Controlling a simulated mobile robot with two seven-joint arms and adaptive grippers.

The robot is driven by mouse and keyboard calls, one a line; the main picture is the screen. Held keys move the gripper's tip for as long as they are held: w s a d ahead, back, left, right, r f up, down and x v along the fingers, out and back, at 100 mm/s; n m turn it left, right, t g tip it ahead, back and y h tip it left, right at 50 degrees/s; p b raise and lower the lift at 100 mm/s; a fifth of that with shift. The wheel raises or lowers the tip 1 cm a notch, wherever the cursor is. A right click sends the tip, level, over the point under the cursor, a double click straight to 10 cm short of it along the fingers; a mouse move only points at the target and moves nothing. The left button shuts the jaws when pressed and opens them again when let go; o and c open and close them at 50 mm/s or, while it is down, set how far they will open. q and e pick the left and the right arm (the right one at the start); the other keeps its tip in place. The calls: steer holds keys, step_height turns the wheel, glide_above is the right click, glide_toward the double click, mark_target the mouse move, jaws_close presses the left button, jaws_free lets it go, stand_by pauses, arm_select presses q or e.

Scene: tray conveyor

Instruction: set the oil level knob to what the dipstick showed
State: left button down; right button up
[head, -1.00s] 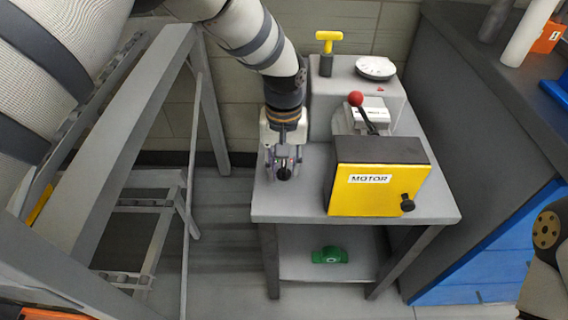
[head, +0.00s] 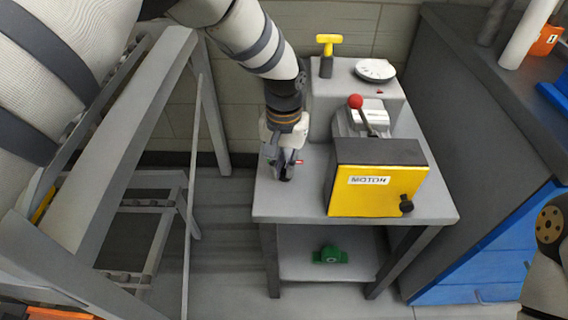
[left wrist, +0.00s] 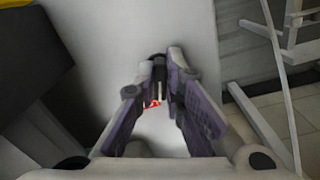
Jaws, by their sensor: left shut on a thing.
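My left gripper (head: 286,172) points down at the left part of the grey table top. It is shut on a small dark knob-like thing, mostly hidden by the fingers. In the left wrist view my left gripper (left wrist: 161,92) has its fingers close together, with a small red mark (left wrist: 152,103) on the pale surface beside the tips. The red mark also shows just right of the fingers in the head view (head: 299,162). The dipstick with a yellow T-handle (head: 328,40) stands upright in the grey housing, near a white dial (head: 375,69). My right gripper is out of view.
A yellow box marked MOTOR (head: 375,192) with a black knob (head: 406,205) stands right of my left gripper. Behind it is a lever with a red ball (head: 355,101). A green object (head: 330,254) lies on the lower shelf (head: 300,268). A grey frame (head: 120,130) stands at left.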

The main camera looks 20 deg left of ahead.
mark_target(283, 169)
arm_select(q)
steer(key=m, duration=0.5)
steer(key=shift+a+m, duration=0.15)
steer(key=shift+m, duration=0.15)
stand_by(0.4)
steer(key=shift+f, duration=0.1)
steer(key=c, duration=1.7)
jaws_free()
step_height(283, 169, up, 12)
steer(key=shift+r, duration=0.1)
